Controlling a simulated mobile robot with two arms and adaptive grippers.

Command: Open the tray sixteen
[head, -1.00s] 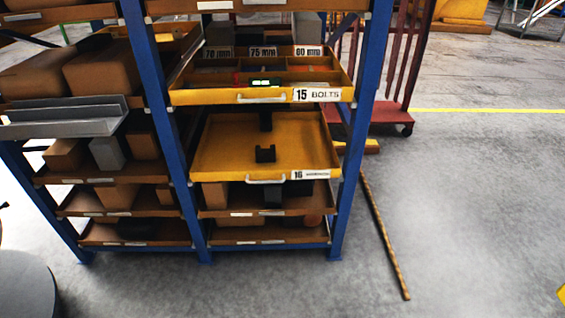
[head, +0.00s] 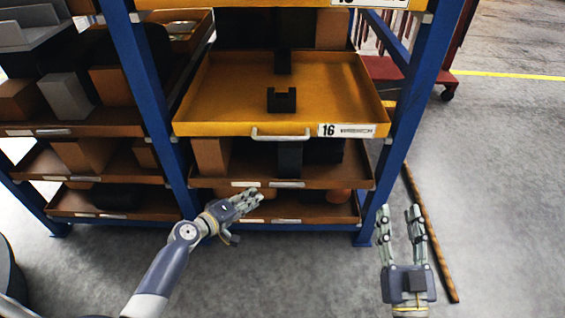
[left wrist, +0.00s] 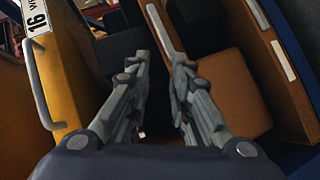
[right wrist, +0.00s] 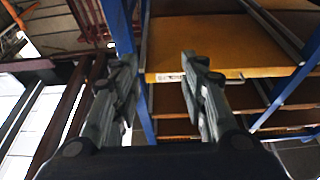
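Tray sixteen (head: 220,130) is a yellow tray in the blue rack in the head view. Its front edge overlaps the rack posts. Its front carries a pale bar handle (head: 281,135) and a "16" label (head: 346,130). A dark notched block (head: 281,100) lies inside. My left gripper (head: 252,198) is below and left of the handle, apart from it, with fingers spread and empty. The left wrist view shows the handle (left wrist: 38,75) left of the fingers. My right gripper (head: 399,210) is open and empty at the right, in front of the right post.
Lower trays (head: 310,182) hold several blocks beneath tray sixteen. Blue posts (head: 410,110) stand on both sides. A brown pole (head: 432,240) lies on the floor at the right. A red cart (head: 395,70) stands behind. The right floor is mostly clear.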

